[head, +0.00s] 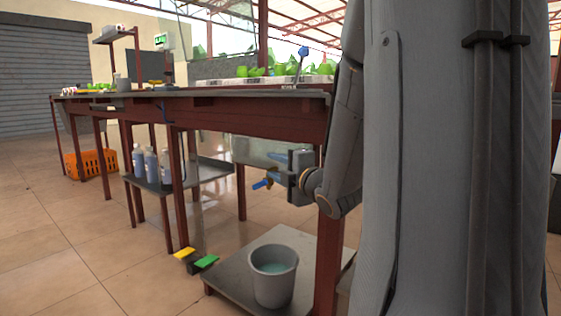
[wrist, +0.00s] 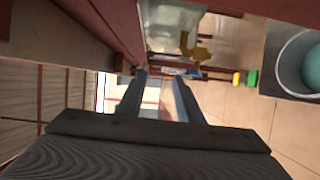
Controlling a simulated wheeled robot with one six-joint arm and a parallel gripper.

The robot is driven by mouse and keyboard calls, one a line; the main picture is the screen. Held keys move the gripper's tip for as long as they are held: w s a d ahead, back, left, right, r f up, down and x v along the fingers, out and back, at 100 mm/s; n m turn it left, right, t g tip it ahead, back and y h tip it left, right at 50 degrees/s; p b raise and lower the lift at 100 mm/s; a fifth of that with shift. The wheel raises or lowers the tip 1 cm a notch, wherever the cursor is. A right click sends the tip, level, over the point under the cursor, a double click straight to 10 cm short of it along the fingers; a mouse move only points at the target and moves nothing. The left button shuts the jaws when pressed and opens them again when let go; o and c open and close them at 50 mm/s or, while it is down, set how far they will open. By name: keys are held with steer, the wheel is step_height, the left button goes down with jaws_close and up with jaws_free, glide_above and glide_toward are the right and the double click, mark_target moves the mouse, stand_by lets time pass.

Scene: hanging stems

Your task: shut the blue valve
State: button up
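The blue valve handle (head: 260,184) sits on a brass tap under the bench in the head view, low and beside a pale translucent tank (head: 247,150). In the wrist view the brass tap (wrist: 196,50) shows just beyond and to the right of the fingertips; its blue handle is hard to make out there. My gripper (head: 277,168) reaches left under the bench, close to the valve. In the wrist view my gripper (wrist: 158,72) has two fingers spread apart with nothing between them. I cannot tell whether a finger touches the handle.
A grey bucket (head: 273,283) of bluish water stands on a low shelf below. Yellow (head: 184,254) and green (head: 206,262) blocks lie beside it. The red bench leg (head: 329,255) and bench frame are close to my arm. A blue-topped lever (head: 303,51) stands on the bench.

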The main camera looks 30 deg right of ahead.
steer(key=s+a+b, duration=0.2)
steer(key=a+b, duration=0.5)
steer(key=b, duration=0.1)
steer(key=shift+a, duration=0.4)
stand_by(0.6)
